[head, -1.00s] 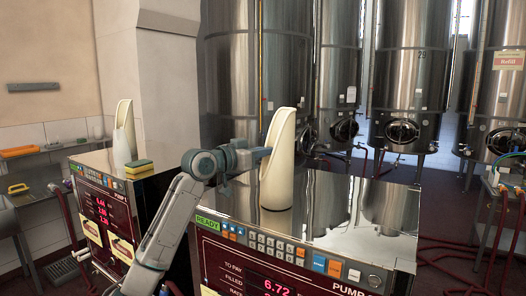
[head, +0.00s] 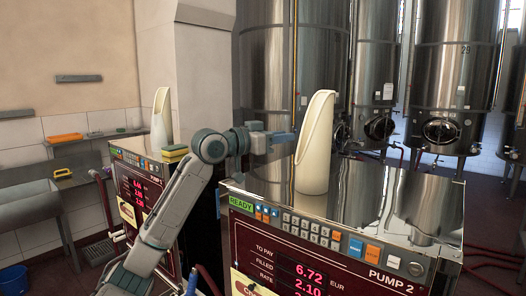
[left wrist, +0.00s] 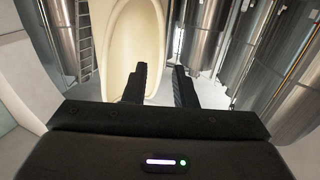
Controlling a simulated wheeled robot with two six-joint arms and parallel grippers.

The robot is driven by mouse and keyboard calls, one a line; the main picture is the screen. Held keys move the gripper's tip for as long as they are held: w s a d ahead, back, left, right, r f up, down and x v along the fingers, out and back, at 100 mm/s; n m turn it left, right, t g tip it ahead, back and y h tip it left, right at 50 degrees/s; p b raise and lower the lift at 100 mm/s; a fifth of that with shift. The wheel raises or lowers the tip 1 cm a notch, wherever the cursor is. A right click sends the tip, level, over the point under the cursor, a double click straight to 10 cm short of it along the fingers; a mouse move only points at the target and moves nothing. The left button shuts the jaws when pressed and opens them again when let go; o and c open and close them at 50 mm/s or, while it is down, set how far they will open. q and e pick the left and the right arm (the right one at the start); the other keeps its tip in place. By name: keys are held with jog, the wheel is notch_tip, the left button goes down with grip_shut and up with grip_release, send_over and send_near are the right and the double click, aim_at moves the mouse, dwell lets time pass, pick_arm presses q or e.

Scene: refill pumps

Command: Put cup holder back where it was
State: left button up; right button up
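A tall cream cup holder (head: 316,150) with a slanted open top stands upright on the metal top of Pump 2 (head: 385,225). My left gripper (head: 289,138) is just left of it in the head view, at about its mid-height, with a small gap apparent. In the left wrist view the left gripper's fingers (left wrist: 159,68) are apart with nothing between them. The cup holder (left wrist: 115,45) fills the upper left there, beyond the left finger, which hides part of it. My right gripper is not in view.
A second pump (head: 135,190) stands at the left with a similar cream holder (head: 160,125) and a yellow-green sponge (head: 175,152). Steel tanks (head: 450,80) stand behind. A sink counter (head: 35,195) is at far left. Pump 2's top is clear right of the cup holder.

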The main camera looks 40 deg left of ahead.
pick_arm(q)
jog(key=shift+b+v, duration=1.8)
jog(key=shift+v, duration=1.15)
